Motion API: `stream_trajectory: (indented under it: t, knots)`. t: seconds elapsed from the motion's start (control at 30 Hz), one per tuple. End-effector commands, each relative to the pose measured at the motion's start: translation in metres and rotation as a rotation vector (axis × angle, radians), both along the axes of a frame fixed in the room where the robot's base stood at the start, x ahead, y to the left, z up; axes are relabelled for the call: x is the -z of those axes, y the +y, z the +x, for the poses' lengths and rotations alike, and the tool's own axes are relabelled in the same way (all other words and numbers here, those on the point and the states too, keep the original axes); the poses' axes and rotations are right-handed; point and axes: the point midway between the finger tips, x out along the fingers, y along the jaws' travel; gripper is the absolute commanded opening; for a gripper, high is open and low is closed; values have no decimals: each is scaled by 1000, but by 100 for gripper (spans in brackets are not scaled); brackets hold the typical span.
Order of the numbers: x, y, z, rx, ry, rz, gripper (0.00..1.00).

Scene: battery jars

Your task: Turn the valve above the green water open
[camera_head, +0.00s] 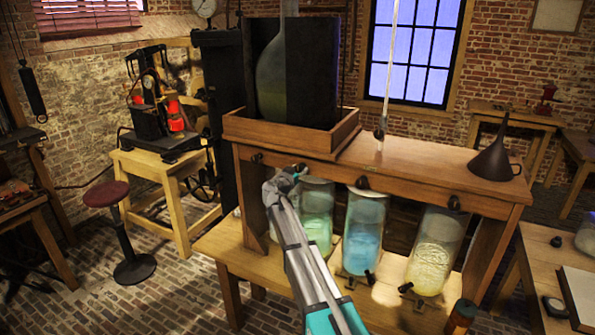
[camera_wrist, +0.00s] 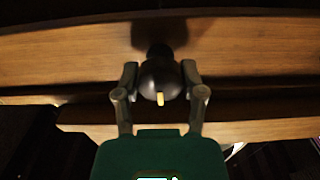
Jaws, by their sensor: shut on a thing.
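The jar of green water (camera_head: 316,222) stands under the wooden bench between the jar behind my arm and the jar of blue water (camera_head: 363,240). The valve (camera_head: 301,168) above the green water sits on the front board, partly hidden by my gripper (camera_head: 288,178). In the wrist view my gripper (camera_wrist: 160,78) is shut on the dark round knob of this valve (camera_wrist: 155,74), one finger on each side. A short pale yellow marker on the knob points down in that view.
Other dark valves sit along the board, at the left (camera_head: 257,158), above the blue jar (camera_head: 363,183) and above the yellow jar (camera_head: 454,203). The yellow jar (camera_head: 440,250) stands right. A funnel (camera_head: 496,158) rests on the bench top.

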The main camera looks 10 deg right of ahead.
Motion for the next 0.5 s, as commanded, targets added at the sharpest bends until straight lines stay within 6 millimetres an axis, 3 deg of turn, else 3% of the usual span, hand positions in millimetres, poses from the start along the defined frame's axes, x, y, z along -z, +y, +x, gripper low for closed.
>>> stream_trajectory:
  t: [0.5]
  knots:
    - [-1, -3, 2, -7, 102, -145, 6]
